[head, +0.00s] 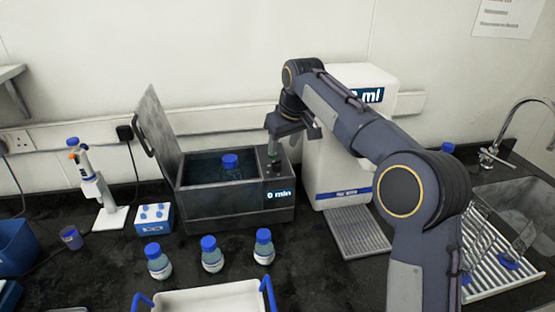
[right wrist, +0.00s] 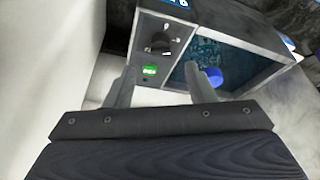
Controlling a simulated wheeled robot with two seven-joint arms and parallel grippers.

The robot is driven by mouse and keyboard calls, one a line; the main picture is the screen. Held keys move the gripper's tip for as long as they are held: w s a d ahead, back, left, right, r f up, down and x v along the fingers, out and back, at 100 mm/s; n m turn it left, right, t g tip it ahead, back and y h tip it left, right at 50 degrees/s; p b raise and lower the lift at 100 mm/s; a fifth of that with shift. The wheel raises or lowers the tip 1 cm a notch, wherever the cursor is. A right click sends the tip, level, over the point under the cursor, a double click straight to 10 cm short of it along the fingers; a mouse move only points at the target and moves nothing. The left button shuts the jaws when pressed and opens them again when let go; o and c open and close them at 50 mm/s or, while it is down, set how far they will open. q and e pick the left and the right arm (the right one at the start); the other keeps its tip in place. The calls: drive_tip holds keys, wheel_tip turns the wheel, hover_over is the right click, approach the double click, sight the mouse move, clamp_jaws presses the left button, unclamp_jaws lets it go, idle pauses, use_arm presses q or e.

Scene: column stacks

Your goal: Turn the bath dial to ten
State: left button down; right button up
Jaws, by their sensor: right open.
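The water bath (head: 235,213) stands on the dark bench with its lid (head: 159,130) raised and a blue-capped bottle (head: 230,161) in its water. In the right wrist view the black dial (right wrist: 161,42) sits on the bath's top panel, beside a green button (right wrist: 149,70). My right gripper (head: 273,146) is over this panel, with its fingers (right wrist: 160,72) apart and nothing between them. The dial shows beyond the fingertips, and I cannot tell its exact setting. My left gripper is not in view.
Several blue-capped bottles (head: 212,254) stand in front of the bath, near a white tray (head: 212,299). A pipette stand (head: 109,217) and a blue-white box (head: 153,219) are left. A white dispenser (head: 345,180) stands close right of the bath, with a sink (head: 520,205) beyond.

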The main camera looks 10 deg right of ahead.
sight(277, 161)
drive_tip(key=x, duration=0.7)
drive_tip(key=shift+w+a+f+p, duration=0.15)
drive_tip(key=shift+w+f+p, duration=0.1)
drive_tip(key=shift+w+p, duration=0.05)
drive_tip(key=c, duration=1)
drive_tip(key=shift+o, duration=0.2)
